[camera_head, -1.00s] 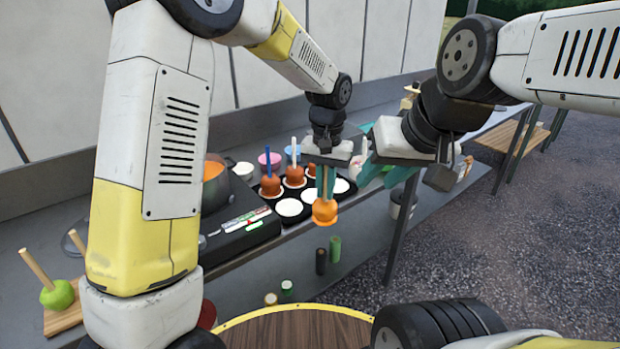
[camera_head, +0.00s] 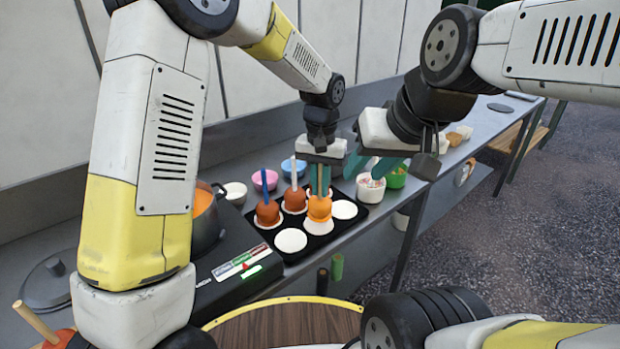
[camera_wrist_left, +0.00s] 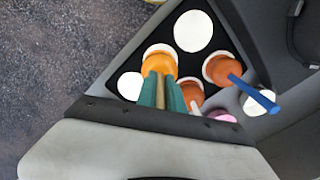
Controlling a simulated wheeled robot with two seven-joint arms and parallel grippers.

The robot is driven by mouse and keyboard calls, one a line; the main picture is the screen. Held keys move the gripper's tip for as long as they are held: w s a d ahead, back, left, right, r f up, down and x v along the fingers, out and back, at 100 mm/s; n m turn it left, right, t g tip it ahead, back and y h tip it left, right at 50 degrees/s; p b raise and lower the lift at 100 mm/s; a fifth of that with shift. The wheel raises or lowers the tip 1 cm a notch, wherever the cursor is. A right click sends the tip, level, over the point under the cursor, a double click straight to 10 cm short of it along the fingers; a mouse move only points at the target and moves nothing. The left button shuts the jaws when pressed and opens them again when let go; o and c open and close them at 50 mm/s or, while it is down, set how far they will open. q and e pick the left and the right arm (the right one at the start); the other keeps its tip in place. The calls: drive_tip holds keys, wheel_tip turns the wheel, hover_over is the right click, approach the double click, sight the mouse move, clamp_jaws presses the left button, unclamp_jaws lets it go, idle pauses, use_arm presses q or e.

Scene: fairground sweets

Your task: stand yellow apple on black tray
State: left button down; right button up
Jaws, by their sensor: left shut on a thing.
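The yellow apple (camera_head: 319,209), orange-yellow with a wooden stick, hangs stick-up from my left gripper (camera_head: 320,180), which is shut on the stick. It also shows in the left wrist view (camera_wrist_left: 159,64) between the teal fingers (camera_wrist_left: 160,90). The black tray (camera_head: 292,257) lies below, with a white paper (camera_head: 318,227) directly under the apple. Apple and paper look touching or very close; I cannot tell which. My right gripper (camera_head: 371,167) is open and empty, to the right above the counter.
A brown-red apple with a blue stick (camera_head: 267,212) and another with a white stick (camera_head: 294,199) stand on the tray. Bare white papers (camera_head: 290,240) lie on it. Coloured bowls (camera_head: 265,180) sit behind, a pot (camera_head: 205,215) and cooker to the left.

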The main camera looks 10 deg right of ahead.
sight(319, 198)
use_arm(q)
drive_tip(key=shift+w+f, duration=0.15)
drive_tip(key=shift+f, duration=1.8)
drive_tip(key=c, duration=1.5)
unclamp_jaws()
drive_tip(key=shift+o, duration=0.2)
